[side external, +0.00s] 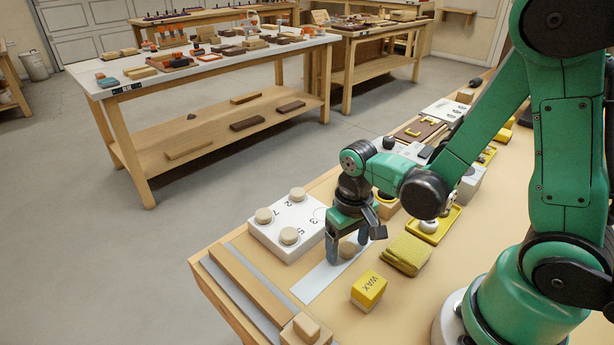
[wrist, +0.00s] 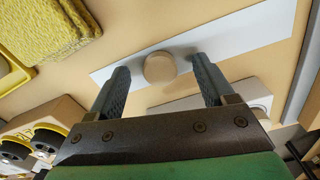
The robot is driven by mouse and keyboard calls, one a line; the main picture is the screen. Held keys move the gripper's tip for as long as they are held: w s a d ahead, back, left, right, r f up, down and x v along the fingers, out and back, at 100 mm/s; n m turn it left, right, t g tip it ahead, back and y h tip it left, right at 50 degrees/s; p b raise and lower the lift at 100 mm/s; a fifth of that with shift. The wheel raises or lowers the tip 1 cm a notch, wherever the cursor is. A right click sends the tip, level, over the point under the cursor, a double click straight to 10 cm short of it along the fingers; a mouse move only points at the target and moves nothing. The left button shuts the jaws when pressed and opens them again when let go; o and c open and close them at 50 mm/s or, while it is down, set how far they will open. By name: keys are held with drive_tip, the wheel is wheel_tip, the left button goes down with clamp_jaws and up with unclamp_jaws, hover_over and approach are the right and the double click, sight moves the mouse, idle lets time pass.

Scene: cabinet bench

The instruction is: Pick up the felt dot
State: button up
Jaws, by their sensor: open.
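The felt dot (side external: 348,248) is a round tan piece resting on a pale grey strip (side external: 316,284) on the bench. In the wrist view the dot (wrist: 160,68) sits between the two fingers of my gripper (wrist: 159,65). There is a visible gap on each side, so it is not gripped. In the side view my gripper (side external: 347,250) points down over the strip with its fingers apart, partly hiding the dot. Three similar tan dots stand on a white numbered block (side external: 274,247) beside the gripper; a ringed spot near the 3 looks bare.
A yellow WAX block (side external: 369,290) and a folded yellow cloth (side external: 407,254) lie close to the gripper. A yellow tray (side external: 440,228) is farther right. A wooden block (side external: 306,328) stands at the front edge. Bare bench surface lies around the WAX block.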

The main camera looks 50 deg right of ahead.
sight(347, 247)
drive_tip(key=shift+c, duration=0.2)
clamp_jaws()
drive_tip(key=shift+r, duration=0.1)
wheel_tip(347, 247, up, 20)
idle(0.9)
